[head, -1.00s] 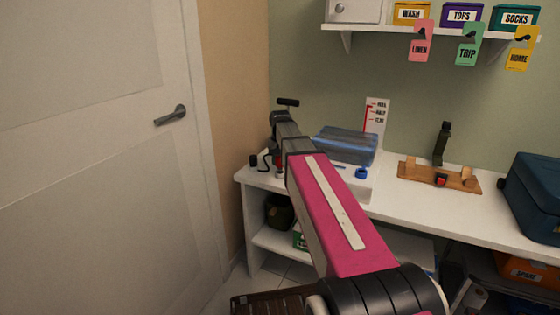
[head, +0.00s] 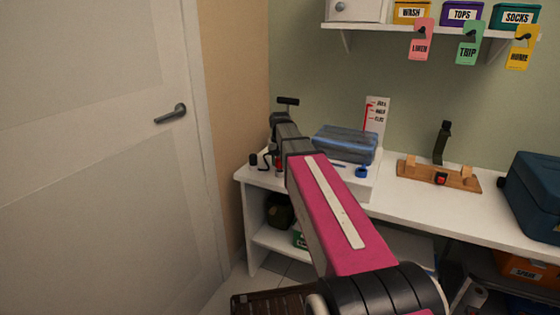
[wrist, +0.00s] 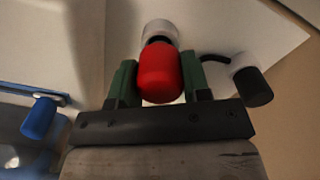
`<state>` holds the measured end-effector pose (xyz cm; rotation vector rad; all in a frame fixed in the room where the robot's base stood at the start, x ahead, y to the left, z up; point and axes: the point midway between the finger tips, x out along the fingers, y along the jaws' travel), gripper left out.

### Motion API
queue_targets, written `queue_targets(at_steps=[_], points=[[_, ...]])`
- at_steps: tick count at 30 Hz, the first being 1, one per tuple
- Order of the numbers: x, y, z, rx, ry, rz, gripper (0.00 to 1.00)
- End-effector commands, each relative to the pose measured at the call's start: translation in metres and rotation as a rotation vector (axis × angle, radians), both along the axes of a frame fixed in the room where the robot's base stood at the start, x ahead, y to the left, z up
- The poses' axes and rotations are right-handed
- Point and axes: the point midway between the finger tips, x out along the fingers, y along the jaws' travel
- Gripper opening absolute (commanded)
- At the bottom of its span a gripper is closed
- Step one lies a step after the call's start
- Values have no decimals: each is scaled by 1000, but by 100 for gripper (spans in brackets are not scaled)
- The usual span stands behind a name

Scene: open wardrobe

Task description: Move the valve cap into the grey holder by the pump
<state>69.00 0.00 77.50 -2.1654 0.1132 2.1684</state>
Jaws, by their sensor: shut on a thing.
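A red rounded cap (wrist: 160,75), which looks like the valve cap, sits between the two green fingers of my gripper (wrist: 160,64). The gripper is shut on it. Just beyond the cap in the wrist view is a pale grey round holder (wrist: 160,28) with a dark ring at its near side. I cannot tell whether the cap touches it. In the head view my arm covers most of the gripper.
A black cylinder (wrist: 252,87) on a bent hose is right of the cap in the wrist view. A blue valve (head: 362,171) is on the clear bag (head: 345,143). A wooden stand (head: 420,174) and a dark blue case (head: 535,195) are further right. Wall and door are at left.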

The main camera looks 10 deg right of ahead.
Motion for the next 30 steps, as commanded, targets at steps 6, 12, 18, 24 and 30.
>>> queue_targets(at_steps=[6, 12, 18, 24, 30], points=[[0, 0, -5, 0, 0, 0, 15], [0, 0, -9, 0, 0, 0, 15], [0, 0, -14, 0, 0, 0, 15], [0, 0, -18, 0, 0, 0, 15], [0, 0, -19, 0, 0, 0, 73]])
